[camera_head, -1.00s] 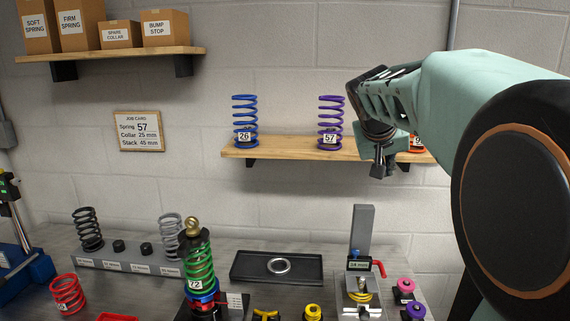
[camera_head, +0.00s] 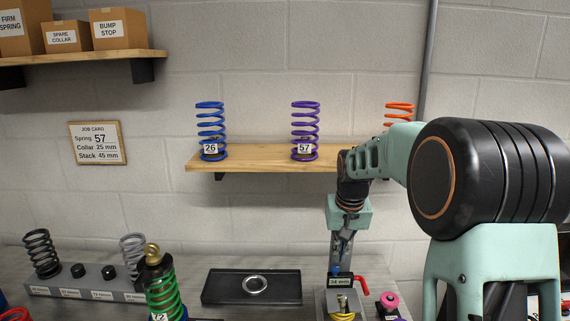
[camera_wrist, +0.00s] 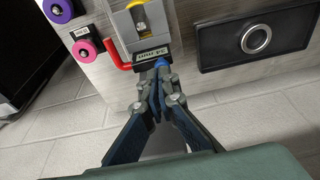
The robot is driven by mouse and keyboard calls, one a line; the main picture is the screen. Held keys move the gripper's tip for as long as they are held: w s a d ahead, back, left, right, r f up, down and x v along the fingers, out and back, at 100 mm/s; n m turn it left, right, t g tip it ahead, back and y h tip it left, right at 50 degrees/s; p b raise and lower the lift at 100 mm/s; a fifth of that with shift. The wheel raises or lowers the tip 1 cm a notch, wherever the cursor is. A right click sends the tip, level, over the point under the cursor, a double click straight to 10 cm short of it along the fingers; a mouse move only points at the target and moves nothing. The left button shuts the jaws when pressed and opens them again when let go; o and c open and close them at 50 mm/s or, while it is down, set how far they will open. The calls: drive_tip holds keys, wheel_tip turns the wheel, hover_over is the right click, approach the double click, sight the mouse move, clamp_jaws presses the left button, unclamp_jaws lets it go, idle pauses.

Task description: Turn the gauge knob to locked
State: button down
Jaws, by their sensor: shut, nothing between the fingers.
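The gauge (camera_head: 340,300) stands on the bench with a grey upright post, a yellow ring and a small display (camera_head: 339,282) that seems to read 34 mm. A red bent lever (camera_head: 361,283) sticks out at its right side; it also shows in the wrist view (camera_wrist: 116,57). A small blue part (camera_wrist: 161,63) sits beside the display, partly covered by my fingers. I cannot tell for certain which part is the knob. My gripper (camera_head: 337,268) is shut and empty, pointing down just above the display end. In the wrist view its fingertips (camera_wrist: 157,84) are close to the blue part; contact is unclear.
A black tray (camera_head: 215,288) with a metal ring lies left of the gauge. Pink (camera_wrist: 83,50) and purple (camera_wrist: 58,9) knob-like pieces stand on the lever side. A green spring shock (camera_head: 163,290) stands further left. A wooden shelf (camera_head: 250,159) with springs is behind.

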drive_tip(key=b+x, duration=0.2)
drive_tip(key=x, duration=0.1)
drive_tip(key=s+b+x, duration=0.1)
drive_tip(key=b+x, duration=0.1)
drive_tip(key=x, duration=0.1)
drive_tip(key=shift+s+f, duration=0.15)
drive_tip(key=shift+s, duration=0.1)
drive_tip(key=shift+w+a+p, duration=0.1)
drive_tip(key=shift+w+p, duration=0.25)
drive_tip(key=shift+p, duration=0.1)
idle(0.9)
drive_tip(key=shift+s, duration=0.35)
drive_tip(key=w+p+v, duration=0.1)
drive_tip(key=p+v, duration=0.3)
drive_tip(key=v, duration=0.2)
drive_tip(key=shift+w, duration=0.15)
